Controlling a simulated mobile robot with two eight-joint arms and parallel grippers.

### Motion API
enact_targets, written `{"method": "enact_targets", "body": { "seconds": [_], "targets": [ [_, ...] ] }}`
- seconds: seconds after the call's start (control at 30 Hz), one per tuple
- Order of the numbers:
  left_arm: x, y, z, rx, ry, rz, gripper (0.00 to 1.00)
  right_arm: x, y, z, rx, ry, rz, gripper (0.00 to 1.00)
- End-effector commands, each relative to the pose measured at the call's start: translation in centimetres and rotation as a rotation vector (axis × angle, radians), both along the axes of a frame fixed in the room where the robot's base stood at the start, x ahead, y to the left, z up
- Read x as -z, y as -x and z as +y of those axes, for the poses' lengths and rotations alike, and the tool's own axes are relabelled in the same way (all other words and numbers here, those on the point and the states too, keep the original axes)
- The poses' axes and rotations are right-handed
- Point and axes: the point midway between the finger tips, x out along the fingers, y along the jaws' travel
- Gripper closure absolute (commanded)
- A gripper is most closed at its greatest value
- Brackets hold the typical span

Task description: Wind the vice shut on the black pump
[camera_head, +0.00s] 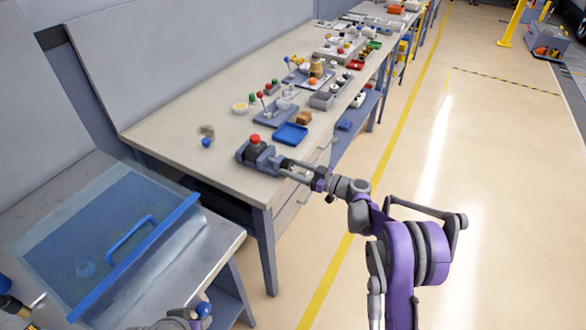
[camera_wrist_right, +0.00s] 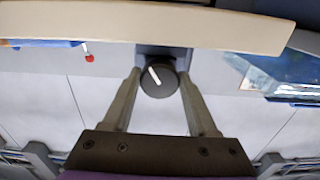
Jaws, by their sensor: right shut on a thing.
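A grey-blue vice (camera_head: 262,162) sits at the front corner of the beige workbench. A dark pump with a red top (camera_head: 255,142) stands upright at the vice; I cannot tell from here how closely the jaws meet it. My right gripper (camera_head: 287,166) reaches the vice's front end from the right. In the right wrist view, a round black knob with a white line (camera_wrist_right: 158,80) is between the fingertips of my right gripper (camera_wrist_right: 158,86), which is shut on it. The white line is tilted. My left gripper does not show clearly in either view.
A blue tray (camera_head: 291,134) lies just behind the vice. Several fixtures and small parts line the workbench (camera_head: 180,150) farther back. A blue-framed clear cover with a handle (camera_head: 130,240) is on the lower metal table at left.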

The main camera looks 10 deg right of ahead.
Motion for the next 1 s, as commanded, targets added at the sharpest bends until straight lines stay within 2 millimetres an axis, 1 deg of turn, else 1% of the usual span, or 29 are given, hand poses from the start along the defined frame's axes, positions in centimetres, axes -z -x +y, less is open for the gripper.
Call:
{"method": "enact_targets", "body": {
  "seconds": [0.2,0.47,0.5,0.63,0.67,0.9,1.0],
  "targets": [
    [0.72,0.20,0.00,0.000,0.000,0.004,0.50,0.08,0.05,0.00,0.000,-0.065,0.090,0.97],
    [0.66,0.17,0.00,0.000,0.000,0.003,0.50,-0.04,0.04,0.00,0.000,-0.071,0.098,0.97],
    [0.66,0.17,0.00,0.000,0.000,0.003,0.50,-0.04,0.04,0.00,0.000,-0.071,0.098,0.38],
    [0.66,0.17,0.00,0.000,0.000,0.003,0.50,-0.03,0.04,0.00,0.000,-0.071,0.098,0.14],
    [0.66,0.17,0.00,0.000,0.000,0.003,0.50,-0.03,0.04,0.00,0.000,-0.071,0.098,0.11],
    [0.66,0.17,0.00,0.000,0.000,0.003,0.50,-0.01,0.04,0.00,0.000,-0.071,0.097,0.11],
    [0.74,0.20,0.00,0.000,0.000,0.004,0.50,0.01,0.24,-0.33,0.001,-0.071,0.097,0.11]
  ]
}}
